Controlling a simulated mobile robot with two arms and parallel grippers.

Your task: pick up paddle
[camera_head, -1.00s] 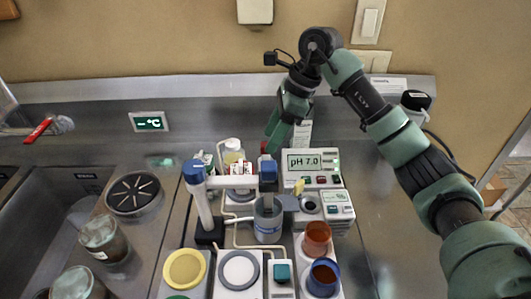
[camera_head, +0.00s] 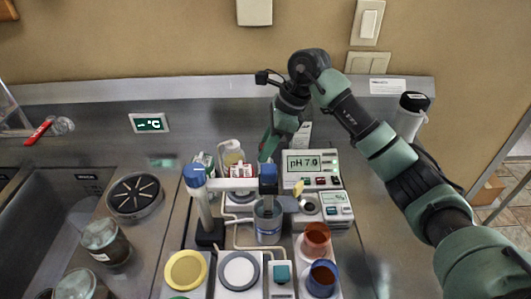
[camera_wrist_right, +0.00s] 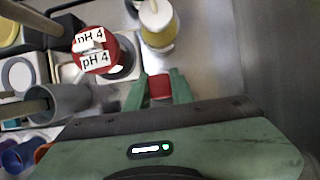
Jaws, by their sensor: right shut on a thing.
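My right gripper (camera_head: 264,157) reaches down behind the row of lab gear in the head view. In the right wrist view its green fingers (camera_wrist_right: 160,88) are closed on the two sides of a small red piece (camera_wrist_right: 159,86). The rest of this piece is hidden below the gripper body, so I cannot tell whether it is the paddle. A grey beaker (camera_wrist_right: 62,104) with a stick in it is left of the fingers. A red-capped container labelled pH 4 (camera_wrist_right: 97,54) is up and left of them. My left gripper is not in view.
A pH meter (camera_head: 311,163) stands right of the gripper. A white beam with blue ends (camera_head: 233,184) spans in front, above a clear beaker (camera_head: 268,222). Brown cups (camera_head: 316,238) stand at front right. The steel counter farther right is mostly clear.

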